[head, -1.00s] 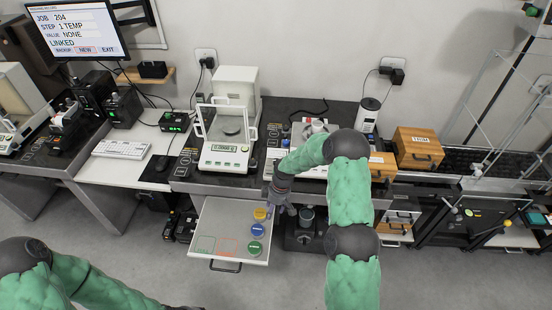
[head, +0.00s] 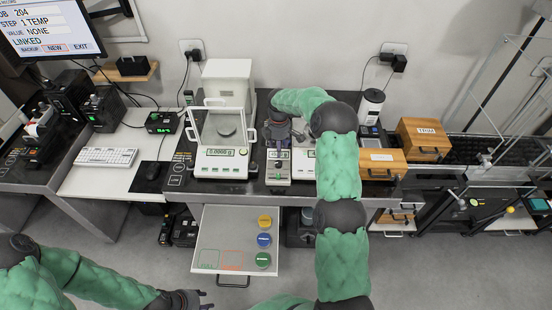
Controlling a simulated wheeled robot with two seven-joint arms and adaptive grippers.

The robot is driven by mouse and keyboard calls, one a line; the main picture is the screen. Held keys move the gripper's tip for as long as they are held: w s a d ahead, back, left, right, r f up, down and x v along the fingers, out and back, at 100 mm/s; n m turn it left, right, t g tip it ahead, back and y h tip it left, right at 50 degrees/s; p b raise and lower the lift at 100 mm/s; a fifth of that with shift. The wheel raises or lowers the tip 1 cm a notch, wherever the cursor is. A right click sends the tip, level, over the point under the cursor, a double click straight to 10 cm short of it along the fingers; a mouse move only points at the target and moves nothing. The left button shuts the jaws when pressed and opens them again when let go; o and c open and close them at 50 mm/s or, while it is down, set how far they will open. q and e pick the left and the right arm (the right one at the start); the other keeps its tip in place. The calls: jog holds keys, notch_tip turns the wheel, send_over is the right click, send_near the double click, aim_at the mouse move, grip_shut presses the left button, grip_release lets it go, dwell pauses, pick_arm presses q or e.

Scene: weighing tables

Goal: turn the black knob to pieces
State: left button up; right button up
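A small white device (head: 278,172) with a display and buttons stands on the dark bench, right of the balance. I cannot make out a black knob; the top of this device is partly hidden by my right gripper. My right gripper (head: 277,143) points down over the back of the device. Its fingertips are too small to tell whether they are open, or whether they touch anything. My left gripper (head: 203,300) is low at the bottom edge, in front of the open drawer and away from the device. Its fingers are too small and cut off to judge.
A balance (head: 222,160) with a glass shield stands left of the device. An open drawer (head: 215,225) holds yellow, blue and green discs below the bench. Wooden boxes (head: 422,140) stand to the right. A keyboard (head: 105,157) and monitor (head: 50,28) are at left.

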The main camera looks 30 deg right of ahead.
aim_at(278, 163)
notch_tip(278, 163, down, 10)
jog(key=shift+r+b, duration=0.2)
jog(key=shift+b, duration=0.15)
grip_shut()
